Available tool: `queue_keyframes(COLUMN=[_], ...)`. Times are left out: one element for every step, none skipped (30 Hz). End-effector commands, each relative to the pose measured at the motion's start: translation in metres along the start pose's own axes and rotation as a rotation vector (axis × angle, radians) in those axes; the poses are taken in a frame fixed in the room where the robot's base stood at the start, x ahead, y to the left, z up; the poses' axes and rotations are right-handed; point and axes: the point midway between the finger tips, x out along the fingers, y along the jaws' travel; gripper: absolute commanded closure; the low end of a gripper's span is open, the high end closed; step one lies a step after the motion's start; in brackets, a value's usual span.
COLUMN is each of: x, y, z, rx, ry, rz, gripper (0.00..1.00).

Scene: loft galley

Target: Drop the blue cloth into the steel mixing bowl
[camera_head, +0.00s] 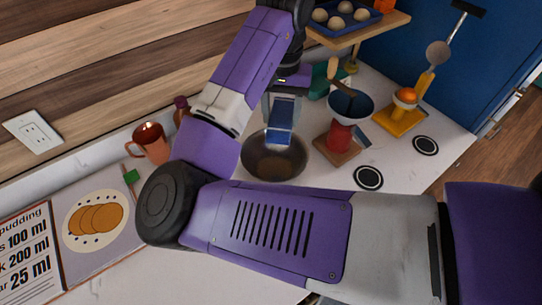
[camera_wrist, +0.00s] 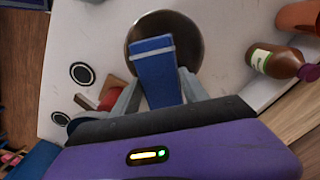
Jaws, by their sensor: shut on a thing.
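The blue cloth (camera_head: 279,124) is a folded blue strip with a pale band near one end. My gripper (camera_wrist: 160,90) is shut on the cloth (camera_wrist: 158,76), which sticks out past the fingertips in the wrist view. The steel mixing bowl (camera_head: 250,165) stands on the white counter below, and its dark inside shows behind the cloth. In the wrist view the bowl (camera_wrist: 190,35) lies beyond the cloth's far end. In the head view the cloth appears over the bowl's back part, above the rim. Part of the bowl is hidden by my arm and the cloth.
A red jar with a blue-white bowl (camera_head: 349,107) on top stands right of the mixing bowl. Further right is a yellow stand (camera_head: 401,120) with an orange. An orange mug (camera_head: 152,143) stands to the left.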

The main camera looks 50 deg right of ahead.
Motion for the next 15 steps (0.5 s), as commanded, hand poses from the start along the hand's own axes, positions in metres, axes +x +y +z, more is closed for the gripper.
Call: queue_keyframes(x=[0.007,0.01,0.014,0.018,0.021,0.025,0.029,0.032,0.036,0.039,0.042,0.046,0.048,0.051,0.053], y=[0.0,0.0,0.0,0.0,0.0,0.0,0.0,0.0,0.0,0.0,0.0,0.0,0.0,0.0,0.0], z=[0.0,0.0,0.0,0.0,0.0,0.0,0.0,0.0,0.0,0.0,0.0,0.0,0.0,0.0,0.0], rx=[0.0,0.0,0.0,0.0,0.0,0.0,0.0,0.0,0.0,0.0,0.001,0.001,0.0,0.0,0.0], ry=[0.0,0.0,0.0,0.0,0.0,0.0,0.0,0.0,0.0,0.0,0.0,0.0,0.0,0.0,0.0], rz=[0.0,0.0,0.0,0.0,0.0,0.0,0.0,0.0,0.0,0.0,0.0,-0.001,-0.001,-0.001,-0.001], gripper=[0.86,0.86,0.86,0.86,0.86,0.86,0.86,0.86,0.86,0.86,0.86,0.86,0.86,0.86,0.86])
